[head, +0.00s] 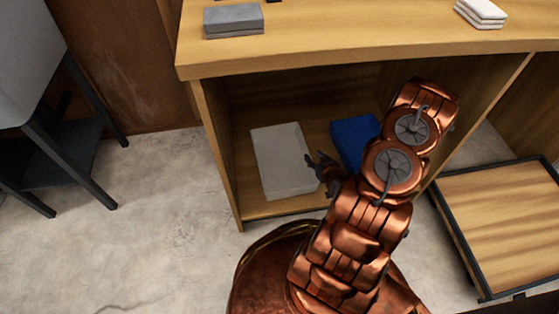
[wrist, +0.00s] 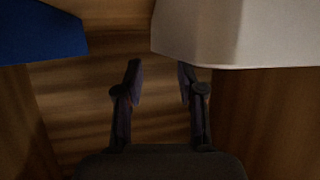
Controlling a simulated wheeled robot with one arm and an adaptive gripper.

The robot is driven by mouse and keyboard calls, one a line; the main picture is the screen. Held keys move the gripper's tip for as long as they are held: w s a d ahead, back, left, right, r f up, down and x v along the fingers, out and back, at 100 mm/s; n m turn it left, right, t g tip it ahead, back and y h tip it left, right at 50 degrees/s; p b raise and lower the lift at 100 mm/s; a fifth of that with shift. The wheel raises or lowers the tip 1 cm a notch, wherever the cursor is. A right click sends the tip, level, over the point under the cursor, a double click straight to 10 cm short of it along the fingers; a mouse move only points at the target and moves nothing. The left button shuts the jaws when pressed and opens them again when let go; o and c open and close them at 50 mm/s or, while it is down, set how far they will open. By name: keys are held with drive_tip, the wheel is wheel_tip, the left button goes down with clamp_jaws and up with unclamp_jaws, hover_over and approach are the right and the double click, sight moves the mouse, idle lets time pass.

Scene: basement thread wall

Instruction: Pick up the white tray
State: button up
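The white tray (head: 283,160) lies on the low shelf inside the wooden cabinet in the head view. It fills the upper right of the wrist view (wrist: 235,35). My gripper (head: 317,166) is at the tray's right edge in the head view, partly in front of it. In the wrist view my gripper (wrist: 162,78) has its two fingers apart, with only wood between them. The right fingertip is close below the tray's corner; I cannot tell whether they touch.
A blue box (head: 354,138) lies right of the tray and also shows in the wrist view (wrist: 38,32). The cabinet's top board (head: 350,35) overhangs the shelf. A grey box (head: 233,20) and folded white cloths (head: 480,13) are on top. A low wooden platform (head: 500,220) stands at right.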

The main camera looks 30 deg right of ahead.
drive_tip(key=shift+b+x, duration=1.5)
drive_tip(key=shift+x, duration=0.85)
drive_tip(key=shift+d+b+x, duration=0.25)
drive_tip(key=shift+b+x, duration=0.2)
drive_tip(key=shift+x, duration=0.6)
clamp_jaws()
